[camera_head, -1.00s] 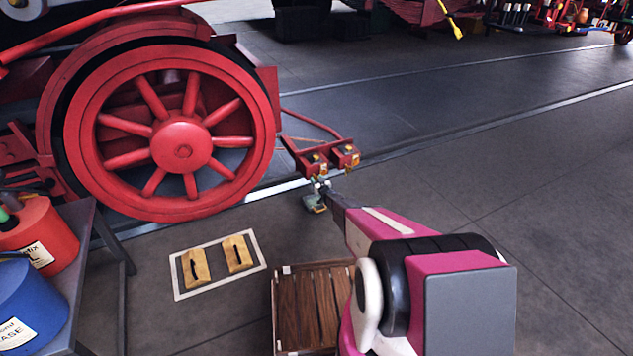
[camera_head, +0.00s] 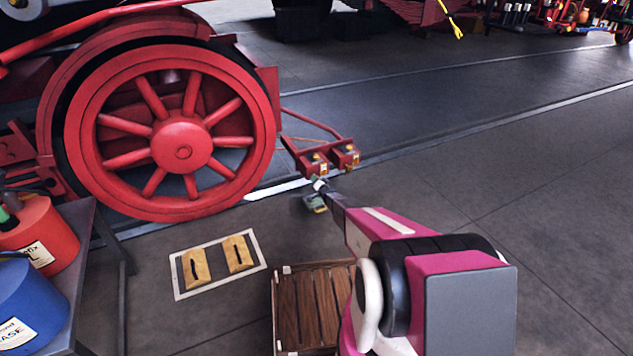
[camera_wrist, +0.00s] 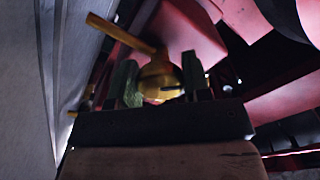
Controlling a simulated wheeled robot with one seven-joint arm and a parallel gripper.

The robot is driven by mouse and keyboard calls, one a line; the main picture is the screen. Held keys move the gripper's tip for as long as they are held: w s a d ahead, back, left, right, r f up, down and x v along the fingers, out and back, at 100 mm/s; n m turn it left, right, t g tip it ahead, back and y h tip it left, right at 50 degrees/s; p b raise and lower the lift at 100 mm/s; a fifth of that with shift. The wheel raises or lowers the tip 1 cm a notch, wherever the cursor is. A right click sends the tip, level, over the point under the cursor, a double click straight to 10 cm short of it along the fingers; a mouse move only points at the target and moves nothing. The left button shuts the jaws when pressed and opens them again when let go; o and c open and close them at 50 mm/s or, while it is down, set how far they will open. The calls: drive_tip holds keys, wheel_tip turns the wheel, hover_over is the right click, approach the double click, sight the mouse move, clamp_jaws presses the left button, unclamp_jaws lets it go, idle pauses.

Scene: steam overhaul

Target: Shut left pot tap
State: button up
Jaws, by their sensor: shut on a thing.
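Two small brass pots hang on a red bracket beside the big wheel in the head view: the left pot (camera_head: 317,164) and the right pot (camera_head: 349,155). My gripper (camera_head: 317,180) is right under the left pot. In the wrist view, my gripper's green fingers (camera_wrist: 160,85) are on either side of a rounded brass tap (camera_wrist: 158,72) and shut on it. The tap's brass lever (camera_wrist: 120,33) slants to the upper left, past the left finger. The exact contact is dark and partly hidden.
The red bracket (camera_head: 302,158) reaches out from beside the red spoked wheel (camera_head: 181,145). A wooden slatted crate (camera_head: 315,305) and a white-framed mat with two yellow blocks (camera_head: 237,254) stand on the floor. Red and blue cans (camera_head: 36,236) are on a side table. The floor at right is clear.

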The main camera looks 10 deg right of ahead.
drive_tip(key=m, duration=0.4)
drive_tip(key=shift+m, duration=0.4)
drive_tip(key=m, duration=0.4)
drive_tip(key=shift+m, duration=0.3)
drive_tip(key=o, duration=0.9)
drive_tip(key=shift+r, duration=0.1)
drive_tip(key=shift+s, duration=0.2)
drive_tip(key=v, duration=1)
drive_tip(key=shift+s+d, duration=0.15)
drive_tip(key=shift+s, duration=0.1)
drive_tip(key=shift+r, duration=0.1)
